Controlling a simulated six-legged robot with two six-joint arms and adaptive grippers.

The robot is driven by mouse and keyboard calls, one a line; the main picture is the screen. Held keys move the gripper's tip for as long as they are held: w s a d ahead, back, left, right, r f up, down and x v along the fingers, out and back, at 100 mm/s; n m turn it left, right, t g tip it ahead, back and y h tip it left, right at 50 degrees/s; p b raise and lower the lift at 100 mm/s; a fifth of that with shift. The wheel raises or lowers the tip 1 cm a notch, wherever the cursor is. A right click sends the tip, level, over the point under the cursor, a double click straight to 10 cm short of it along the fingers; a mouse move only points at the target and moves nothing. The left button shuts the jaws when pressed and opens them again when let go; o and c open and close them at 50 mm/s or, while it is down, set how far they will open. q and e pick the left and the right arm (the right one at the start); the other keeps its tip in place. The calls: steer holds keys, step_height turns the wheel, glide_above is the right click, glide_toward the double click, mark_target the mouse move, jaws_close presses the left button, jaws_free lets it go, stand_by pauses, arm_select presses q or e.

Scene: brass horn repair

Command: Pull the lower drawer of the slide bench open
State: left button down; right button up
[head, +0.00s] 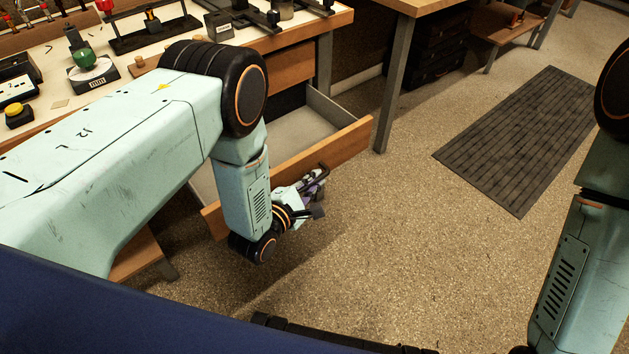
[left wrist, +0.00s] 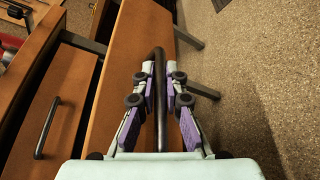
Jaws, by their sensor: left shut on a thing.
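The slide bench (head: 330,22) stands at the upper left of the head view. Its lower drawer (head: 350,143) stands well out, with a wooden front and a grey, empty-looking inside partly covered by my left arm. My left gripper (head: 314,185) is at the outer face of this front. In the left wrist view my left gripper (left wrist: 160,72) is shut on the drawer's dark bar handle (left wrist: 158,100), one finger on each side of it. The drawer front (left wrist: 128,45) runs just behind the handle. My right gripper is out of view; only my right arm shows at the right edge.
The upper drawer (head: 291,66) looks closed; a dark handle (left wrist: 47,128) shows on the wood beside the open drawer. Another bench's leg (head: 392,85) stands right of the drawer. A dark mat (head: 520,135) lies farther right. The floor before the drawer is clear.

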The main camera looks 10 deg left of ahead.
arm_select(q)
steer(key=c, duration=1.7)
jaws_free()
steer(key=v, duration=1.2)
steer(key=shift+a, duration=0.1)
